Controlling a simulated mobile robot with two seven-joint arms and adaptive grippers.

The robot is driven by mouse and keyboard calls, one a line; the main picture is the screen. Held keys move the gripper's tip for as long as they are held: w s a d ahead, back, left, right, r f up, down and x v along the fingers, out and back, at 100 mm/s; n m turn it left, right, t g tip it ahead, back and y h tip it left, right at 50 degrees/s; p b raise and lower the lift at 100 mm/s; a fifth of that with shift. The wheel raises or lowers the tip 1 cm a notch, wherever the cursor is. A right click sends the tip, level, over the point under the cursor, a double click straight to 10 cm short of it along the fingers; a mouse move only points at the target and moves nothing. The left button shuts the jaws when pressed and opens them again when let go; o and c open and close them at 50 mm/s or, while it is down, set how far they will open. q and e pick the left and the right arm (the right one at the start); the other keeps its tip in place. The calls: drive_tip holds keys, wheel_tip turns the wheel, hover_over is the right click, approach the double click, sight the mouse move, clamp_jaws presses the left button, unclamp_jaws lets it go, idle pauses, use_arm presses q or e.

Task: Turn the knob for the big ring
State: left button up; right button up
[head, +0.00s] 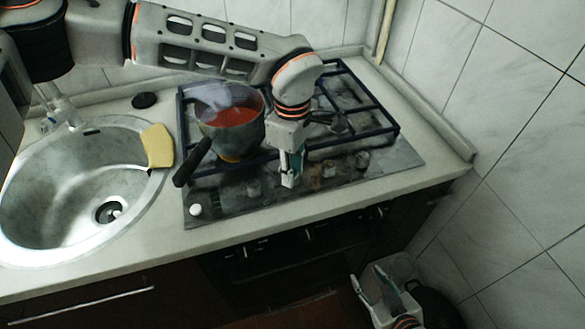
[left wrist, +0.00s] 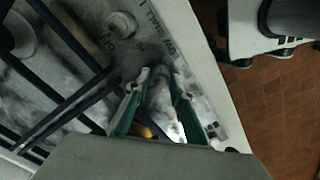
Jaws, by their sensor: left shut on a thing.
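The hob (head: 402,155) has a row of knobs along its front edge. My left gripper (head: 289,179) points down at the middle of that row. In the left wrist view its fingers (left wrist: 160,104) are shut on a pale, worn knob (left wrist: 161,88), one finger on each side. In the head view the fingers hide most of this knob. Other knobs show: a white one (head: 195,210) at the far left, one (head: 254,187) left of the gripper, and two (head: 328,169) (head: 362,160) to its right. My right gripper (head: 378,284) is open and empty, low in front of the counter.
A pot (head: 233,118) of red liquid stands on the left of the hob, its dark handle (head: 192,162) reaching toward the front. Black grates (head: 376,112) cover the burners.

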use_arm(q)
drive_tip(key=o, duration=1.1)
wheel_tip(320, 180, up, 12)
idle(0.4)
